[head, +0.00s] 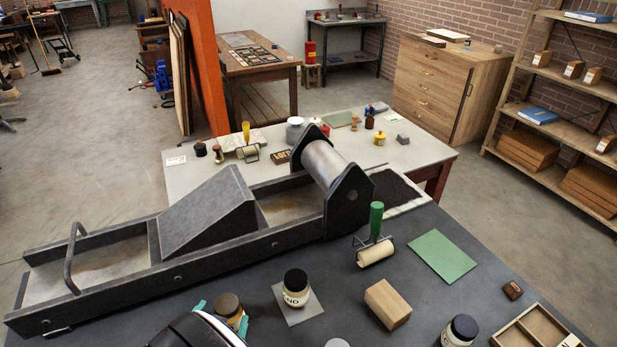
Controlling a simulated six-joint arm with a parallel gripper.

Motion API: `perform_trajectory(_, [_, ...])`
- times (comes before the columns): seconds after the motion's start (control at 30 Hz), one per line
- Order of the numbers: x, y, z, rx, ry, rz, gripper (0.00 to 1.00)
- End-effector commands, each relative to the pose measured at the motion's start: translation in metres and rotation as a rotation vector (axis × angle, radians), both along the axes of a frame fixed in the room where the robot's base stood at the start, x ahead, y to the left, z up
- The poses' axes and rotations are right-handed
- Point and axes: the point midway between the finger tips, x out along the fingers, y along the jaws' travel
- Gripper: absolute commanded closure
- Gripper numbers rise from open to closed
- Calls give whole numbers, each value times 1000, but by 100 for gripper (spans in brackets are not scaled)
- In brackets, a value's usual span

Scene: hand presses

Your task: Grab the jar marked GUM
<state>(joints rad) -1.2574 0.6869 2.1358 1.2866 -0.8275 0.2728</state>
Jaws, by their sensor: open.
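My gripper (220,315) enters from the bottom edge, with teal fingertips apart. In the picture, the fingertips lie on either side of a jar with a brown lid (228,303). I cannot tell whether they touch it or how high they are. This jar's label is mostly hidden and unreadable. A dark-lidded jar (296,286) stands upright on a small grey plate (315,311), its label ending in "ND". Another dark-lidded jar (462,328) is cut by the bottom edge, and I cannot read its label. I cannot make out the word GUM anywhere.
A large dark press (200,225) with a roller lies behind the jars. On the dark table are a green-handled roller (376,245), a wooden block (388,303), a green sheet (442,256) and a wooden tray (500,340). Free tabletop lies right of the plate.

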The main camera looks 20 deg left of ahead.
Motion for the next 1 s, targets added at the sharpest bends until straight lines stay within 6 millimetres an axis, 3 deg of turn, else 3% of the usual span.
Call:
perform_trajectory(0.03, [-8,1,-16,-55,-92,25,0])
perform_trajectory(0.1, [-6,-2,-27,-119,-227,61,0])
perform_trajectory(0.27, [-6,-4,-38,-198,-409,145,0])
perform_trajectory(0.6, [34,12,-53,-206,-434,158,0])
perform_trajectory(0.87, [37,14,-54,-206,-435,160,0])
perform_trajectory(1.0, [37,14,-54,-206,-434,159,23])
